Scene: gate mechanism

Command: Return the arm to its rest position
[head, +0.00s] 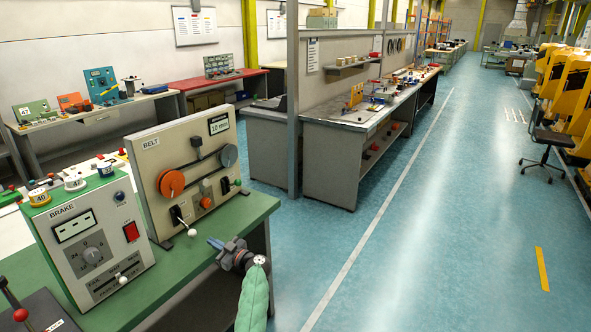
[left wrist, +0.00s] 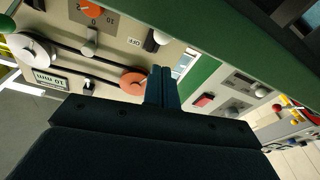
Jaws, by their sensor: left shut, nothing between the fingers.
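My left gripper (head: 214,243) is in the head view at the front right of the green bench, its arm coming up from the bottom edge in a green sleeve (head: 255,300). Its fingers are shut together with nothing between them, and they touch nothing that I can make out. In the left wrist view the closed fingers (left wrist: 164,86) point at the upside-down belt panel. The belt unit (head: 154,160) stands just left of and behind the gripper, with an orange pulley (head: 171,183) and a white-knobbed lever (head: 192,232). My right gripper is not in view.
The brake unit (head: 86,240) stands left of the belt unit on the green bench (head: 200,262). A red-knobbed lever (head: 20,314) is at the bottom left. Blue floor (head: 400,230) lies open to the right, with a chair (head: 550,140) and a long grey workbench (head: 340,170) farther off.

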